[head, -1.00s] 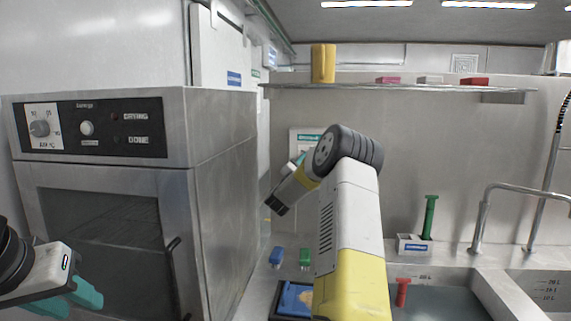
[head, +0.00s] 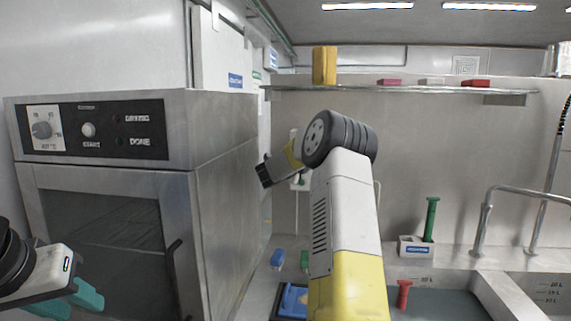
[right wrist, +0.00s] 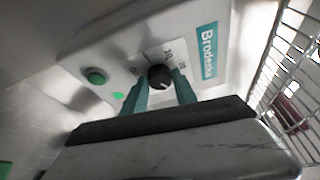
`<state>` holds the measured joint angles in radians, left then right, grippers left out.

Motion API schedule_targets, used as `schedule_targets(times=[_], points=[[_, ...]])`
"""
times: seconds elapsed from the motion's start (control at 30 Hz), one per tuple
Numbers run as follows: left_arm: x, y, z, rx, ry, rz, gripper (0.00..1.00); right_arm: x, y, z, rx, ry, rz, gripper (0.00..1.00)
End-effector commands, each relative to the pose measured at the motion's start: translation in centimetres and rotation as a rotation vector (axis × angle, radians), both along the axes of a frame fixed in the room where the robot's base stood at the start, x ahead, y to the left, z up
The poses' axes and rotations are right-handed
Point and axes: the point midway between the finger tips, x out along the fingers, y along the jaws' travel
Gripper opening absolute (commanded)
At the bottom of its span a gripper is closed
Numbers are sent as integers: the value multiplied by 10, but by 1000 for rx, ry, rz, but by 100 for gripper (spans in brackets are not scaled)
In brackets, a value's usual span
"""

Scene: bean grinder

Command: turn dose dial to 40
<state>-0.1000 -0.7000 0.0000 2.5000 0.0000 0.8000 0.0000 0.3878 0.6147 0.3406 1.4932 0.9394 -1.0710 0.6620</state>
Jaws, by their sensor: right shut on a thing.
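The dose dial (right wrist: 160,77) is a small black knob on a pale grinder panel (right wrist: 118,66) in the right wrist view. Printed marks surround it, too blurred to read surely, and I cannot tell where its pointer stands. The teal fingers of my right gripper (right wrist: 159,88) are shut on the knob, one on each side. A green button (right wrist: 96,76) and a teal "Brodeska" label (right wrist: 209,50) flank it. In the head view my right arm hides most of the grinder. My left gripper (head: 72,299) is at the lower left, its teal fingers apart and empty.
A steel oven (head: 222,185) with its own knob (head: 41,130) fills the left. A shelf (head: 400,88) holds a yellow cylinder (head: 324,65). A sink (head: 455,303) with a tap is at right. A wire rack (right wrist: 292,75) stands close beside the panel in the wrist view.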

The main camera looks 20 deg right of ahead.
Motion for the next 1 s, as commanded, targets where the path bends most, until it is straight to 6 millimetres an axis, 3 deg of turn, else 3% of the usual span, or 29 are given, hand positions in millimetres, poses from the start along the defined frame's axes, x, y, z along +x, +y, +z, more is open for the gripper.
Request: schedule_targets(times=[0.5,1.0], points=[[0,0,0,0,0,0,36,-1,-2,4,391,-239,-2,0],[0,0,0,0,0,0,36,-2,-3,4,569,-346,0,0]])
